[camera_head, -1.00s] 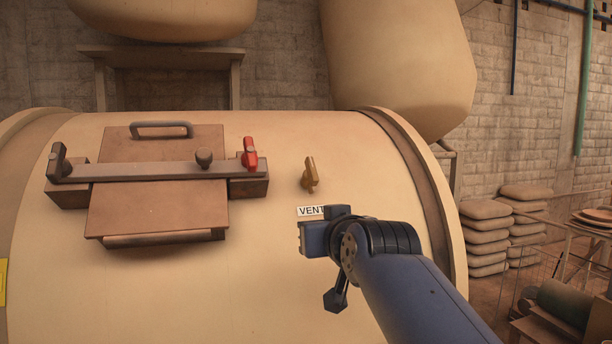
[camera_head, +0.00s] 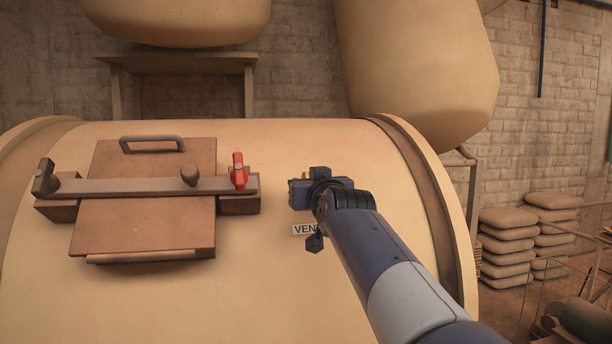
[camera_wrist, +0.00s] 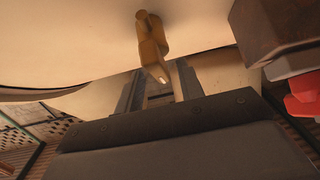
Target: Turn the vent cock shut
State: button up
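The brass vent cock (camera_wrist: 152,40) stands out from the tan vessel shell in the wrist view, with its handle end toward my gripper (camera_wrist: 160,84). The fingers are apart, one on each side of the handle end; I cannot tell whether they touch it. In the head view my gripper (camera_head: 300,192) covers nearly all of the cock, leaving only a sliver of brass above it. The VENT label (camera_head: 304,230) is just below my gripper, partly hidden by the wrist.
A brown hatch (camera_head: 150,220) with a clamp bar (camera_head: 130,187) and a red handle (camera_head: 239,172) is to the left on the tan vessel (camera_head: 270,290). The red handle also shows at the right of the wrist view (camera_wrist: 304,95). Stacked sacks (camera_head: 506,235) stand far right.

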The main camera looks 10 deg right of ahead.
jog(key=shift+w, duration=0.95)
jog(key=shift+c, duration=0.5)
grip_shut()
